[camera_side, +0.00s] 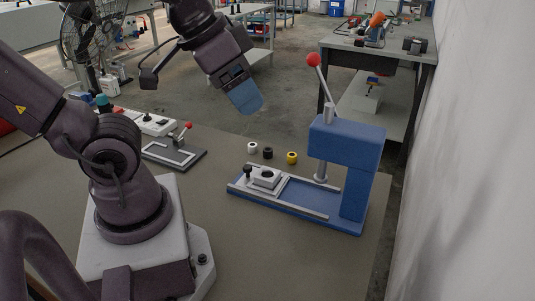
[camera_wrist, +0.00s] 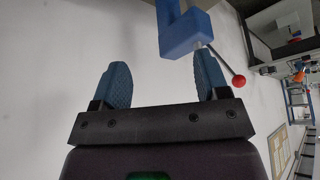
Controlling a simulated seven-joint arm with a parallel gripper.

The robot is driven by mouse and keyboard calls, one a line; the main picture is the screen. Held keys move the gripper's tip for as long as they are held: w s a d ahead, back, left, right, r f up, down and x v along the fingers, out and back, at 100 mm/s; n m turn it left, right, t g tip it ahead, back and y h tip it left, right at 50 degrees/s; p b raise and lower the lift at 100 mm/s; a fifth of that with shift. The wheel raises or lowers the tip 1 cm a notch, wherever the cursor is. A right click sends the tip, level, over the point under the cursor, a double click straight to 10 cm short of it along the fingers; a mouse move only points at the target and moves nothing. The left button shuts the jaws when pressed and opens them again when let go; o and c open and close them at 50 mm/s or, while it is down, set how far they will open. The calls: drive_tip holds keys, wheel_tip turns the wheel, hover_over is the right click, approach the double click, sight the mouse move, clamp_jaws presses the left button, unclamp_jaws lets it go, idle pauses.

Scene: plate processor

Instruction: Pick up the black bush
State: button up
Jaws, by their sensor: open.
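The black bush (camera_side: 268,153) stands on the table in the side view, between a white bush (camera_side: 252,147) and a yellow bush (camera_side: 292,157). My gripper (camera_side: 248,104) is above and behind the bushes, up in the air and tilted, apart from all of them. In the wrist view my gripper (camera_wrist: 163,85) has its two blue fingers spread wide with nothing between them. The bushes do not show in the wrist view.
A blue press (camera_side: 345,140) with a red-knobbed lever stands right of the bushes. Its base (camera_side: 340,224) carries rails and a small white fixture (camera_side: 266,180). A grey clamp device (camera_side: 175,153) lies to the left. The table front (camera_side: 290,265) is clear. A white wall (camera_side: 480,150) is at right.

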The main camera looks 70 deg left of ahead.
drive_tip(key=n+g+y, duration=0.5)
drive_tip(key=n+g, duration=0.1)
drive_tip(key=n, duration=1.3)
approach(268, 149)
drive_tip(key=x, duration=0.4)
drive_tip(key=shift+d+f, duration=0.1)
drive_tip(key=shift+d, duration=0.05)
drive_tip(key=shift+h, duration=0.3)
drive_tip(key=shift+a+x, duration=0.2)
drive_tip(key=shift+x, duration=2.5)
drive_tip(key=c, duration=1)
